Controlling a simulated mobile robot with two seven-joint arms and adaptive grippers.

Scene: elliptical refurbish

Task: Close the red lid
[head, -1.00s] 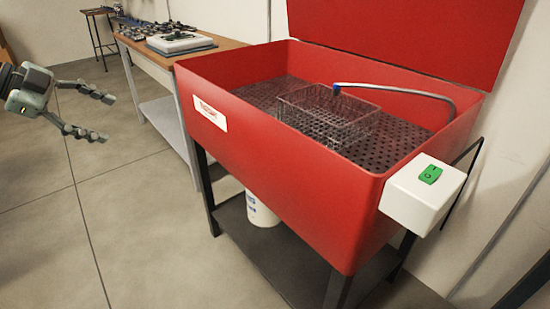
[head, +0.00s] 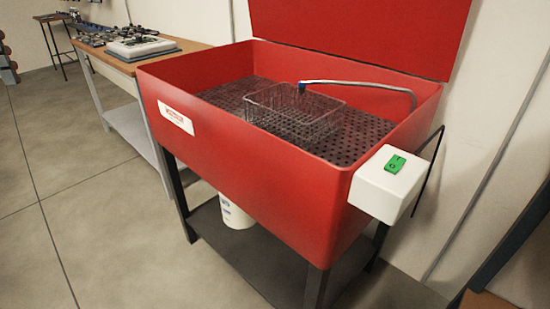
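The red lid (head: 360,32) stands raised at the back of the red wash basin (head: 235,135), against the wall, and its top runs out of the picture. The basin is open. Inside it are a dark perforated floor (head: 365,135), a wire basket (head: 290,112) and a grey hose with a blue end (head: 370,86). My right gripper is not in view.
A white box with a green switch (head: 394,165) juts from the basin's right front. A wooden-topped workbench (head: 165,56) with parts stands to the left. A white bucket (head: 235,213) sits on the shelf below. Floor at front left is clear. A dark-edged object (head: 505,248) is at lower right.

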